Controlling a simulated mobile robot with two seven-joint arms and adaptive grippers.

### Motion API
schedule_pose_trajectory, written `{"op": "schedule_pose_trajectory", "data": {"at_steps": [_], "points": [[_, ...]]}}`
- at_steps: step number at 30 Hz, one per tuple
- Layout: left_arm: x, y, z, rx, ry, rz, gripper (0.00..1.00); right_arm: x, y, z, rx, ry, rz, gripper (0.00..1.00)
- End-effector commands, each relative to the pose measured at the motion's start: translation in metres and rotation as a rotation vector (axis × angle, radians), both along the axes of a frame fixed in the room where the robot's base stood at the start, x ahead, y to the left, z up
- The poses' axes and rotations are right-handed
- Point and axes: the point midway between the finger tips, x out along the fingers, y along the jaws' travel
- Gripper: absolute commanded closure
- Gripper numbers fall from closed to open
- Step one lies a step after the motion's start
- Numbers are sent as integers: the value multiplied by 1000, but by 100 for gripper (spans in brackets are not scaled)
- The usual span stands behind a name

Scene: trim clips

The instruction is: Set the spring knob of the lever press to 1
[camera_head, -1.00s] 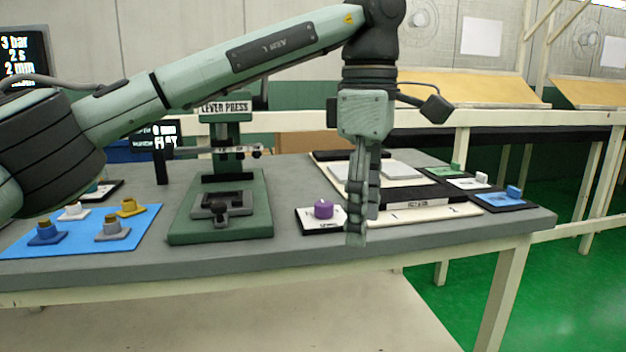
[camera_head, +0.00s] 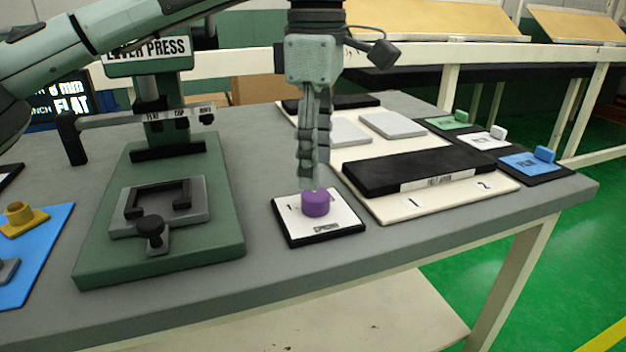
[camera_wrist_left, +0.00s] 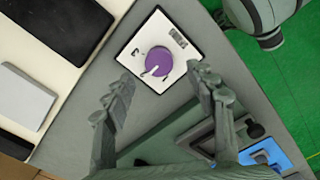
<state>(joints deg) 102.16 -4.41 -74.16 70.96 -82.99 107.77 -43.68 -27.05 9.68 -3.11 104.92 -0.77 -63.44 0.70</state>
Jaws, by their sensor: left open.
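The spring knob (camera_head: 316,203) is a purple round dial on a white plate with a black border (camera_head: 336,224). In the left wrist view the knob (camera_wrist_left: 158,62) shows a pale pointer line toward its lower-left side. Printed marks on the plate are too small to read surely. My left gripper (camera_head: 312,180) is just above and behind the knob in the head view. In the left wrist view its two fingers (camera_wrist_left: 160,85) are apart, with nothing between them, and the knob lies beyond the tips. The green lever press (camera_head: 170,200) stands left of the plate. My right gripper is not in view.
Right of the knob is a cream board (camera_head: 440,203) with a black bar (camera_head: 420,170) and grey blocks. Small coloured pieces, including a blue one (camera_head: 530,162), sit at the right edge. A blue mat (camera_head: 40,255) lies at the left. Bare grey table surrounds the knob plate.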

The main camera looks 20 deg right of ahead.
Motion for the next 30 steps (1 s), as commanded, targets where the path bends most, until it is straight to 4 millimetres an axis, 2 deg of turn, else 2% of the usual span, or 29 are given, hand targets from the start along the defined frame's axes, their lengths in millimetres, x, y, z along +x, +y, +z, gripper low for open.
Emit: {"op": "schedule_pose_trajectory", "data": {"at_steps": [3,9,19,30], "points": [[0,1,-21,2,3,1,44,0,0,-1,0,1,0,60],[0,1,-41,1,2,3,44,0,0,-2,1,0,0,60],[0,1,-45,0,0,2,44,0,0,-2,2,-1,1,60],[0,0,-45,0,0,2,90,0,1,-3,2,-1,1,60]]}}
